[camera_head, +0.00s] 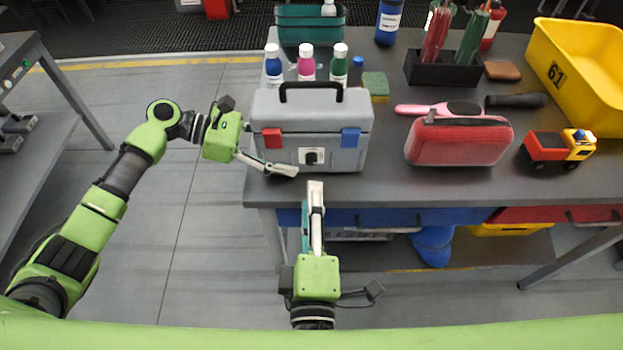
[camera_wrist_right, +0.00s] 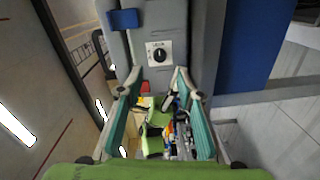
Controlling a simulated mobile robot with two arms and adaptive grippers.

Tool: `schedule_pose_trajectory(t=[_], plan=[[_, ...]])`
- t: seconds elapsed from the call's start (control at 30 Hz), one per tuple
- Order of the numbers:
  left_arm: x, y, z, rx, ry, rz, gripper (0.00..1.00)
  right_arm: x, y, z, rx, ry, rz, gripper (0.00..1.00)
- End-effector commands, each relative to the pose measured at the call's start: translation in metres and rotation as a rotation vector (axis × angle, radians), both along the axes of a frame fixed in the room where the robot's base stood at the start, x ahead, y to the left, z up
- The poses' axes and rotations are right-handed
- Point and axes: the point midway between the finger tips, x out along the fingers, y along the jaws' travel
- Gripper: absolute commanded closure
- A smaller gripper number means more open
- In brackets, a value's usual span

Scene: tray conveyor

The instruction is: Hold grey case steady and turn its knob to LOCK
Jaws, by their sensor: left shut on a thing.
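The grey case (camera_head: 345,125) stands upright on the table near its front edge, with a black handle, a red latch (camera_head: 272,138) and a blue latch (camera_head: 350,137). Its black knob (camera_head: 311,157) sits on a white plate low on the front; it also shows in the right wrist view (camera_wrist_right: 160,55), where its exact setting is too small to tell. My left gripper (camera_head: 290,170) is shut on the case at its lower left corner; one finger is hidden. My right gripper (camera_head: 315,185) is open and empty, just in front of and below the knob, apart from it.
Three small bottles (camera_head: 306,66) and a sponge (camera_head: 376,85) stand behind the case. A red pouch (camera_head: 460,142), a toy truck (camera_head: 557,147) and a yellow bin (camera_head: 580,60) are to the right.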

Motion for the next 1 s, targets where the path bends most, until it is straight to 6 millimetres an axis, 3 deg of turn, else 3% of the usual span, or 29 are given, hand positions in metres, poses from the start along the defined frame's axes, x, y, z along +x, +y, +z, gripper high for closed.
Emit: schedule_pose_trajectory(t=[0.1, 0.23, 0.67, 0.7, 0.77, 1.0], plan=[[-0.001, 0.0, -0.001, 0.003, 0.001, -0.002, 0.91, -0.021, 0.0, 0.0, -0.001, 0.003, 0.003, 0.66], [-0.001, 0.0, -0.001, 0.003, 0.0, -0.002, 0.91, -0.034, 0.0, 0.001, -0.001, 0.001, 0.001, 0.66], [-0.001, 0.0, -0.001, 0.003, 0.0, -0.003, 0.91, -0.038, 0.0, 0.001, 0.0, 0.0, 0.0, 0.66], [-0.001, 0.0, -0.001, 0.003, 0.0, -0.003, 0.37, -0.038, 0.0, 0.001, 0.0, 0.0, 0.0, 0.66], [-0.001, 0.0, -0.001, 0.003, 0.0, -0.003, 0.21, -0.038, 0.0, 0.001, 0.0, 0.0, 0.0, 0.66], [-0.001, 0.0, 0.0, 0.001, 0.0, -0.001, 0.19, -0.038, 0.0, 0.001, 0.0, 0.0, 0.0, 0.66]])
